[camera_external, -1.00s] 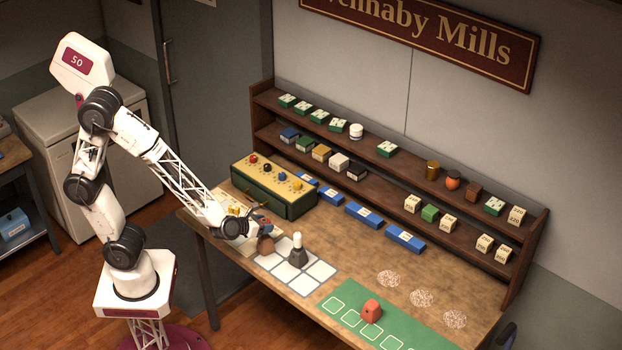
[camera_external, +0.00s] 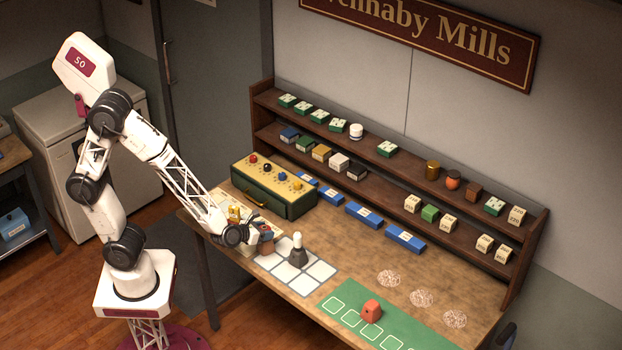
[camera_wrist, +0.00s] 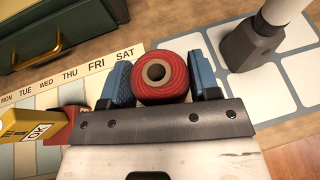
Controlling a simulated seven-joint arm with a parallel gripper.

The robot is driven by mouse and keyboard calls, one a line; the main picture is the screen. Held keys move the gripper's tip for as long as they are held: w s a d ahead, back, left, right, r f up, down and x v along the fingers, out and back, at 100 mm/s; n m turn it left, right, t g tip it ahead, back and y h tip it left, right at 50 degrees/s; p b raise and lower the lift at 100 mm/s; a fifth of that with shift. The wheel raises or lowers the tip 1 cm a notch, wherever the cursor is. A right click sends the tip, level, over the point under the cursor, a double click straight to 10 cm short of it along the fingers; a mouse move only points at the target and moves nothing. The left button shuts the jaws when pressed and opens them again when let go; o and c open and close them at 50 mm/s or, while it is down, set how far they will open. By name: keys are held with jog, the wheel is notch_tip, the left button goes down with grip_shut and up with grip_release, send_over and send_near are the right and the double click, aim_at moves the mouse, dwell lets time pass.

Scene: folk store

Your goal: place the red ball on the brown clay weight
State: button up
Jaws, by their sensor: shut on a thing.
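The red ball (camera_wrist: 160,75), ridged with a pale ring around a dark hole, sits between the blue fingers of my gripper (camera_wrist: 158,82) in the wrist view. My gripper is shut on it. In the external view my gripper (camera_external: 260,236) is low over the bench, right at the brown clay weight (camera_external: 267,247), which stands at the left of the white-tiled grid. The fingers partly cover the weight there, and I cannot tell whether the ball touches it. In the wrist view the weight is hidden.
A dark grey weight (camera_wrist: 252,45) with a white top stands close on the right. A yellow box (camera_wrist: 22,125) lies left, on a weekday chart (camera_wrist: 85,75). A green drawer box (camera_external: 272,190) is behind. An orange-red weight (camera_external: 371,311) stands on the green mat.

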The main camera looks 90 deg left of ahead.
jog(key=o, duration=0.9)
jog(key=shift+r, duration=0.1)
jog(key=v, duration=1.2)
dwell(0.5)
